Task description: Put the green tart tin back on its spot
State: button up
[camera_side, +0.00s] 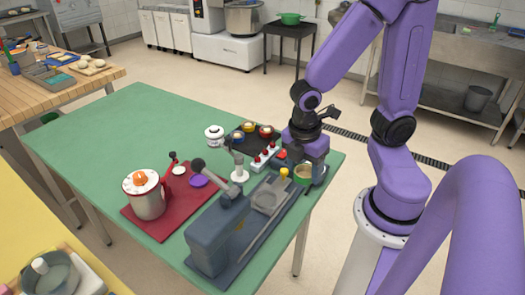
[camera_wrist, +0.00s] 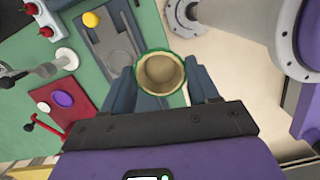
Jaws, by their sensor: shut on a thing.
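The green tart tin (camera_side: 303,174) has a green rim and a tan inside. My gripper (camera_side: 304,164) is shut on it near the right edge of the green table (camera_side: 120,125). In the wrist view the tin (camera_wrist: 160,72) sits between the two fingers of my gripper (camera_wrist: 161,88), its open top facing the camera. Whether its base touches anything below is hidden. A dark tray (camera_side: 243,151) with a few small round tins, red (camera_side: 266,130) and yellowish (camera_side: 249,127) among them, lies to the left of my gripper. Part of the tray is hidden.
A grey-blue press (camera_side: 215,238) with a long base and yellow knob (camera_side: 284,172) stands close by. A white block with red knobs (camera_side: 262,157) lies between tray and gripper. A red mat (camera_side: 178,218) carries a white-and-orange pot (camera_side: 147,196). The table's far left is clear.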

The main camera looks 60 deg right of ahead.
jog(key=w+d+m, duration=0.4)
jog(key=w+d, duration=0.1)
jog(key=w, duration=0.5)
jog(key=m+g, duration=0.1)
jog(key=m, duration=0.2)
send_over(253, 147)
jog(key=shift+y, duration=0.3)
notch_tip(253, 147, down, 11)
jog(key=shift+a+r, duration=0.1)
jog(key=shift+a, duration=0.05)
jog(key=shift+w+f, duration=0.15)
jog(key=shift+f, duration=1.7)
jog(key=shift+f, duration=0.15)
jog(key=o, duration=1.1)
